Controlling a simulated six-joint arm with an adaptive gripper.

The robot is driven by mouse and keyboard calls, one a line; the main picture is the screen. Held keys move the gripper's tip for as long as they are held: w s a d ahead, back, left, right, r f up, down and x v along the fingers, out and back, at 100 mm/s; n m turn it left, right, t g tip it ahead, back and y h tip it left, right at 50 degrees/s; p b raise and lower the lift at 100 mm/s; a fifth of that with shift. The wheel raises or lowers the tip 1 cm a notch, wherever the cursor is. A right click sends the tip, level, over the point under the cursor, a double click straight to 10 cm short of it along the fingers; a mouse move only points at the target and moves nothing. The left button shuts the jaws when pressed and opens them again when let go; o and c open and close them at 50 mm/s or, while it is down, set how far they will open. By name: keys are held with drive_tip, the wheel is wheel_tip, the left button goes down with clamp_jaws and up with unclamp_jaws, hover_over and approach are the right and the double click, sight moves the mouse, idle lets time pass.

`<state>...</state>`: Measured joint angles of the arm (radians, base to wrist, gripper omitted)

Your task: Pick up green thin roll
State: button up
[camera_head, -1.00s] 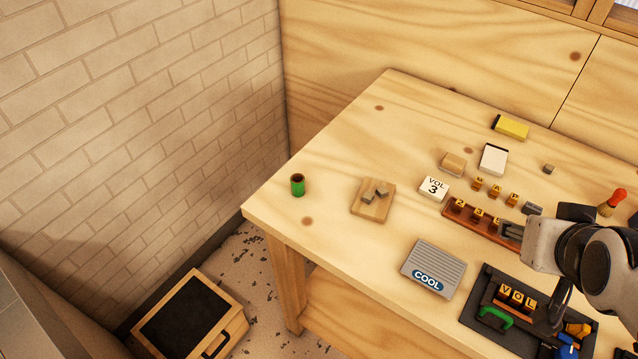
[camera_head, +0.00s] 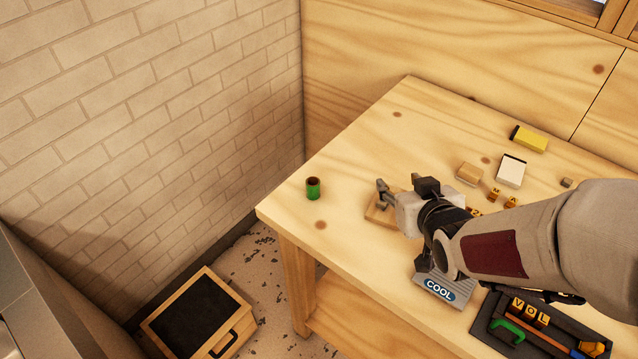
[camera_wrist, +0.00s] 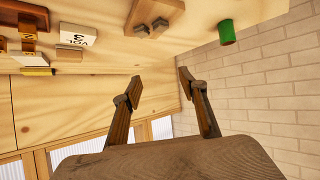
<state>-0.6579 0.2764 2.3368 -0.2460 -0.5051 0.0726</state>
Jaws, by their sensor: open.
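The green thin roll (camera_head: 313,188) stands upright near the left edge of the table, with a dark brown open top. It also shows in the wrist view (camera_wrist: 227,32), at the upper right. My gripper (camera_head: 382,195) is to the right of the roll in the head view, over the small wooden board, with a gap between them. In the wrist view my gripper (camera_wrist: 159,87) has its two fingers spread, with nothing between them. The arm hides part of the board and the things behind it.
The wooden board (camera_head: 373,214) with small grey blocks lies beneath my gripper. A grey COOL box (camera_head: 440,289), a dark tray (camera_head: 484,321), a white box (camera_head: 511,171) and a yellow box (camera_head: 529,139) lie further right. The table around the roll is clear. A brick wall (camera_head: 150,120) stands left.

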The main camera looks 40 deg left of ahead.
sight(316, 186)
drive_tip(key=s+a+f+n+y, duration=0.1)
drive_tip(key=s+a+f, duration=0.1)
drive_tip(key=a, duration=0.2)
drive_tip(key=s+a+f+n+g+y, duration=0.1)
drive_tip(key=s+a+f, duration=0.1)
drive_tip(key=s+a, duration=0.1)
drive_tip(key=s+a+f+g+y, duration=0.1)
drive_tip(key=s+a+f, duration=0.1)
drive_tip(key=a, duration=0.3)
drive_tip(key=shift+s+a+f+n+y, duration=0.15)
drive_tip(key=shift+s+a+n+y, duration=0.2)
drive_tip(key=shift+s+n+y, duration=0.1)
drive_tip(key=shift+x, duration=1.35)
drive_tip(key=shift+w, duration=0.1)
drive_tip(key=shift+x, duration=2.55)
drive_tip(key=shift+w+d, duration=0.1)
drive_tip(key=shift+w, duration=0.05)
drive_tip(key=shift+c, duration=0.2)
drive_tip(key=c, duration=0.9)
